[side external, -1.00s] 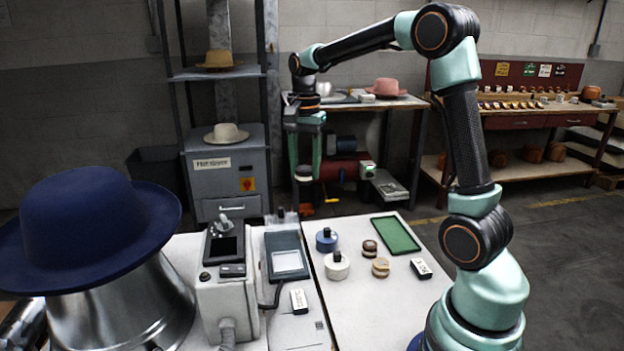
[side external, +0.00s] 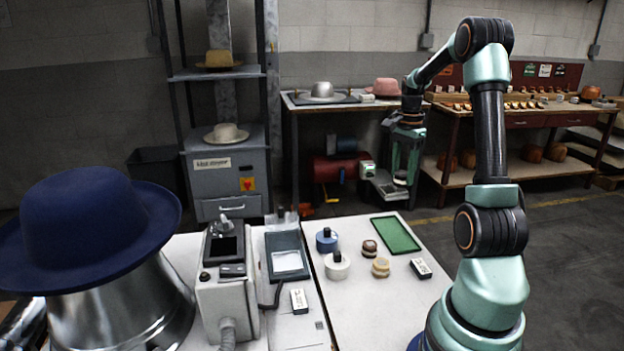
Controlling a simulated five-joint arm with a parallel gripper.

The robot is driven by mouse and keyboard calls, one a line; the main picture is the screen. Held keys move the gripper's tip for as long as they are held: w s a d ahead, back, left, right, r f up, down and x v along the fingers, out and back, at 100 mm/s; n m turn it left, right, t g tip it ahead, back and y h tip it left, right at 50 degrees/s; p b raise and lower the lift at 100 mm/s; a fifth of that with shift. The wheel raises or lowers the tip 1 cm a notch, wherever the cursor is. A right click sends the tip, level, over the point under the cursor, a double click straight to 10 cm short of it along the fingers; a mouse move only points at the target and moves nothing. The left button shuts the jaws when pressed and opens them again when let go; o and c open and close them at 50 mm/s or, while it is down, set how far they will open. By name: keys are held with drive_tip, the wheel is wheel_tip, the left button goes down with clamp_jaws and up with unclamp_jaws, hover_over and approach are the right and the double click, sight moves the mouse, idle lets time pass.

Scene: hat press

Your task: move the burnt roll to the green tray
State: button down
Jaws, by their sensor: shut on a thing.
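My gripper (side external: 401,177) hangs pointing down in the air, above the back right of the table in the picture. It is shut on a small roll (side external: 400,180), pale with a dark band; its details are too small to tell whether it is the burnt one. The flat green tray (side external: 396,236) lies on the white table below the gripper in the picture, and looks empty. A dark brown roll (side external: 370,248) stands left of the tray. A tan roll (side external: 380,267) stands in front of the brown one.
A blue roll (side external: 326,241) and a white roll (side external: 337,266) with dark tops stand further left. A small labelled block (side external: 421,268) lies in front of the tray. A grey machine (side external: 226,290) and a large blue hat (side external: 90,225) occupy the left.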

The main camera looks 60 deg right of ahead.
wheel_tip(320, 180, down, 15)
drive_tip(key=shift+f, duration=0.15)
idle(0.4)
drive_tip(key=shift+f, duration=0.15)
drive_tip(key=shift+c, duration=1.6)
unclamp_jaws()
